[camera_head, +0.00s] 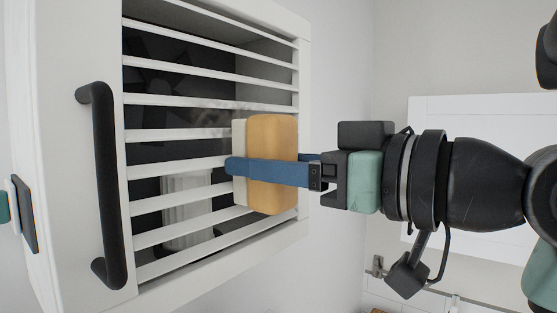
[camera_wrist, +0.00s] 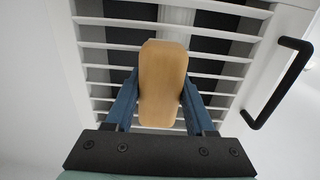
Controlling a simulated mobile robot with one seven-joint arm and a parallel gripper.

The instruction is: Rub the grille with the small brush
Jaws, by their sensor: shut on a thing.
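The small brush (camera_head: 272,140) has a tan wooden back and a pale bristle side that faces the grille. My gripper (camera_head: 236,168) is shut on it, with a blue finger along each side. In the wrist view the brush (camera_wrist: 162,80) sits between both fingers (camera_wrist: 160,98). The grille (camera_head: 180,137) is a set of white slats in a white frame. The bristles are at the slats on the grille's right side in the head view; they appear to touch, but the exact contact is hidden. A greyish smudge (camera_head: 215,104) shows on a slat above the brush.
A black bar handle (camera_head: 100,185) stands out left of the grille, also seen in the wrist view (camera_wrist: 277,84). A dark fan (camera_head: 160,82) and a pale ribbed part (camera_head: 186,205) lie behind the slats. A white cabinet panel (camera_head: 470,135) is behind my arm.

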